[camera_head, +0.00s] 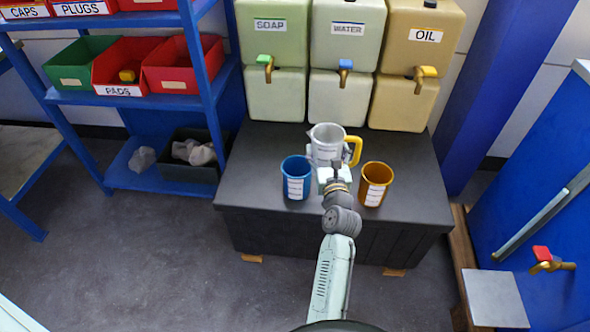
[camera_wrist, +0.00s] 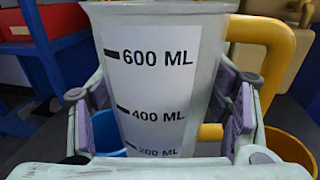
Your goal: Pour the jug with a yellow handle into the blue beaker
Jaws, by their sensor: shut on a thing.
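The jug (camera_head: 326,137) is pale grey with a yellow handle (camera_head: 354,151) on its right side. It looks upright, between and behind the two beakers; I cannot tell whether it touches the black bench. My gripper (camera_head: 334,174) is shut on the jug's body. In the wrist view the two fingers (camera_wrist: 165,112) press its sides, and the jug (camera_wrist: 208,60) shows a label with 600, 400 and 200 ML marks. The blue beaker (camera_head: 296,178) stands on the bench left of the jug. A bit of it shows behind the left finger in the wrist view (camera_wrist: 108,130). The jug's contents are hidden.
An orange beaker (camera_head: 375,184) stands close on the right. The black bench top (camera_head: 250,150) is clear on its left. Soap (camera_head: 270,40), water (camera_head: 347,40) and oil (camera_head: 425,45) tanks with taps stand behind. A blue shelf with red bins (camera_head: 183,68) is at left.

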